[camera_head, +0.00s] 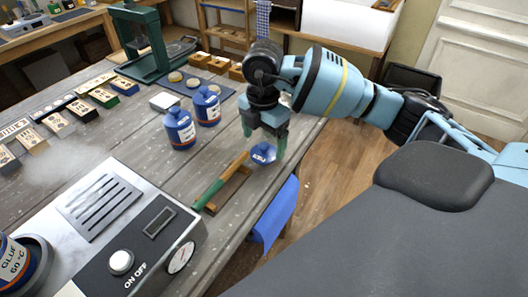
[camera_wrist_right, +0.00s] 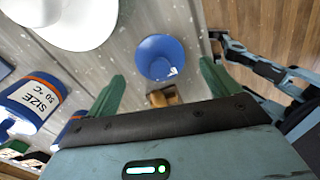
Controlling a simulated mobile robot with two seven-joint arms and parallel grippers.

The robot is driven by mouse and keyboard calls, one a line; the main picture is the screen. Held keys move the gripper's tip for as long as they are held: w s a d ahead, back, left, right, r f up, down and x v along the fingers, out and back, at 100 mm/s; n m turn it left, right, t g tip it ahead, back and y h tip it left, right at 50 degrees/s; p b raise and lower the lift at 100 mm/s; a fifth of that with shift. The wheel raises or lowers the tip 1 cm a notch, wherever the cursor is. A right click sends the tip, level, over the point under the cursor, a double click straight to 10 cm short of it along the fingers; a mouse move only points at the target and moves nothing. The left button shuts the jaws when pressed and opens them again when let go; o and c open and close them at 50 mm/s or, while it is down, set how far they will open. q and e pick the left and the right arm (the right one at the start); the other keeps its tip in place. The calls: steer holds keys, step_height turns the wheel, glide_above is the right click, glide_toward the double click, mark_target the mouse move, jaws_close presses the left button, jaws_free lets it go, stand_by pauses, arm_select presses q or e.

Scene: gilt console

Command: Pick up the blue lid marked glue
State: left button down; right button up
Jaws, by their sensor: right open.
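The blue lid (camera_head: 263,154) is a small round piece with white lettering, on the grey table near its right edge. In the right wrist view the lid (camera_wrist_right: 160,56) shows as a blue disc with a small white mark. My right gripper (camera_head: 265,141) is just above the lid, fingers pointing down, one finger on each side in the head view. In the right wrist view the right gripper (camera_wrist_right: 163,72) is open, and the lid shows between and beyond its green fingertips. My left gripper (camera_wrist_right: 222,45) seems to show small at the upper right; its jaw state is unclear.
Two blue bottles (camera_head: 180,129) (camera_head: 206,107) stand left of the gripper. A green-handled tool (camera_head: 212,190) lies close beside the lid. A hot plate (camera_head: 105,197) and glue pot (camera_head: 17,262) are at lower left. Blue cloth (camera_head: 275,215) hangs off the table edge.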

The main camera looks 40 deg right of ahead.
mark_target(265, 144)
steer(key=f, duration=0.3)
steer(key=shift+d+f, duration=0.15)
steer(key=shift+d, duration=0.05)
steer(key=c, duration=1.1)
steer(key=shift+o, duration=0.2)
step_height(265, 144, up, 10)
steer(key=shift+r, duration=0.1)
